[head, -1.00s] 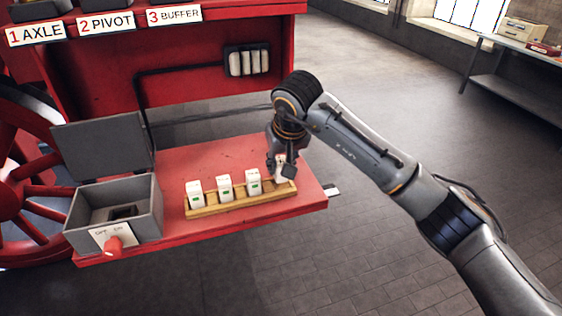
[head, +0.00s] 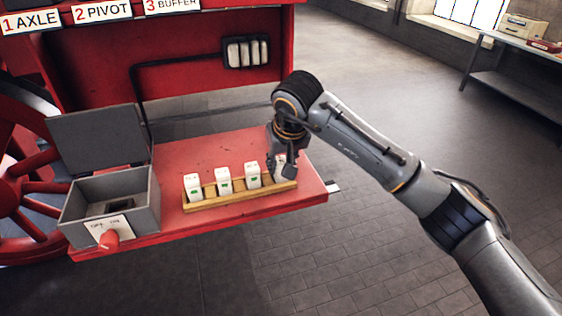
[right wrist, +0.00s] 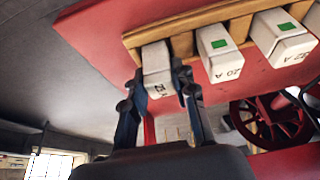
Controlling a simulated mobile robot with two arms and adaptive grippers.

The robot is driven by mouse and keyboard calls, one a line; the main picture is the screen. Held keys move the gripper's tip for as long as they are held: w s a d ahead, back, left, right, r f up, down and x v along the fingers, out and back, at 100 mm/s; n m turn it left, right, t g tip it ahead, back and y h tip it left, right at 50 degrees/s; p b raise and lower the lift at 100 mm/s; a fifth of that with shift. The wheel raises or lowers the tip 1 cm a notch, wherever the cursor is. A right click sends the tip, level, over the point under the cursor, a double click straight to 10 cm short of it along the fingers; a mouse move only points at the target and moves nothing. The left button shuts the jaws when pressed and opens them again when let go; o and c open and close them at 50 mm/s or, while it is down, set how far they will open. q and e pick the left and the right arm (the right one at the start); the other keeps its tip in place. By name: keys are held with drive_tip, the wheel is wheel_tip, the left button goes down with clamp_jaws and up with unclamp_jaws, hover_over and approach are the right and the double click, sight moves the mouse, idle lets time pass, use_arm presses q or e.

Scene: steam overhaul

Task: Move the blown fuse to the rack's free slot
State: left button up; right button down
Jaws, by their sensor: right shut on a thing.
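My right gripper (head: 284,176) is shut on a white fuse at the right end of the wooden rack (head: 240,196). In the right wrist view the held fuse (right wrist: 156,68) sits between the two fingers, with its far end at the rack's end slot. Its black lettering is partly covered by a finger, and no green mark shows on it. Whether it is fully seated is hard to tell. Several white fuses with green marks, such as this one (head: 223,180), stand upright in the rack's other slots. My left gripper is out of view.
A grey box (head: 150,212) with its lid (head: 98,138) open stands left of the rack, with a red lever (head: 110,239) and an off/on label in front. The red shelf (head: 190,158) is clear behind the rack.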

drive_tip(key=c, duration=1)
unclamp_jaws()
